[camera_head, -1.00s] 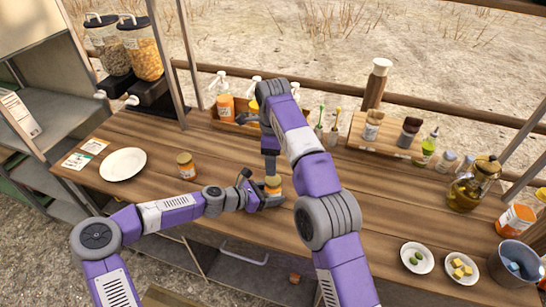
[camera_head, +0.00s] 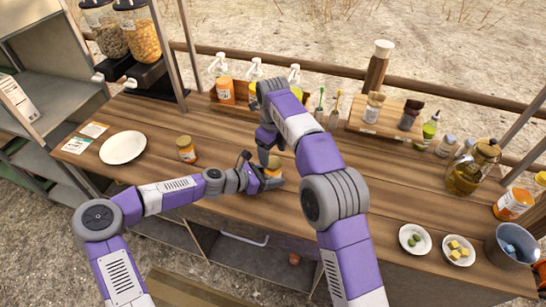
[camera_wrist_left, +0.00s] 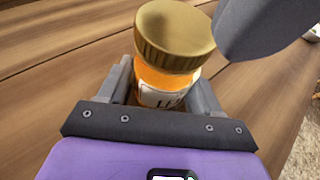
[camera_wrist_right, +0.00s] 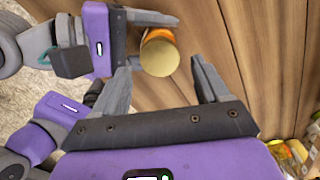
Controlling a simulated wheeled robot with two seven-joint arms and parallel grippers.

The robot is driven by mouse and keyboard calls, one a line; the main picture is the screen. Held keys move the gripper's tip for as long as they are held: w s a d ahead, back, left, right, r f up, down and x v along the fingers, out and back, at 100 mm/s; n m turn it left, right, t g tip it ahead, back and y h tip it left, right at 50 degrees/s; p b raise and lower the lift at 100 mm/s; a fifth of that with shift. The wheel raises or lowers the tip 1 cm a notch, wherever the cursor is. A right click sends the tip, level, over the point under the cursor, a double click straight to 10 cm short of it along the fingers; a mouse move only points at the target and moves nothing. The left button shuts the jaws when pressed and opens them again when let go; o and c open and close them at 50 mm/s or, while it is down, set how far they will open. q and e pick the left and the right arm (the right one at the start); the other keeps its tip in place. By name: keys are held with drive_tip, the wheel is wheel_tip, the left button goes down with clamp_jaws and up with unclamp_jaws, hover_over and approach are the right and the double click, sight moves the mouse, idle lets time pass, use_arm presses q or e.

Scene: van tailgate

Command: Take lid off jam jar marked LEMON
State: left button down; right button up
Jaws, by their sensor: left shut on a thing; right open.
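My left gripper (camera_head: 268,180) is shut around the jar's body, below the lid. The lid is on the jar. My right gripper (camera_head: 268,150) is open and close above the jar. In the right wrist view the lid (camera_wrist_right: 160,57) lies ahead between the spread fingers (camera_wrist_right: 165,75), with no contact visible.
A second orange jar (camera_head: 186,149) stands to the left, near a white plate (camera_head: 123,147). Pump bottles in a wooden box (camera_head: 235,103) stand behind. A bottle rack (camera_head: 385,128), oil jug (camera_head: 470,172) and small dishes (camera_head: 415,239) are at right. The counter between is clear.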

sight(273, 162)
drive_tip(key=shift+f, duration=1.6)
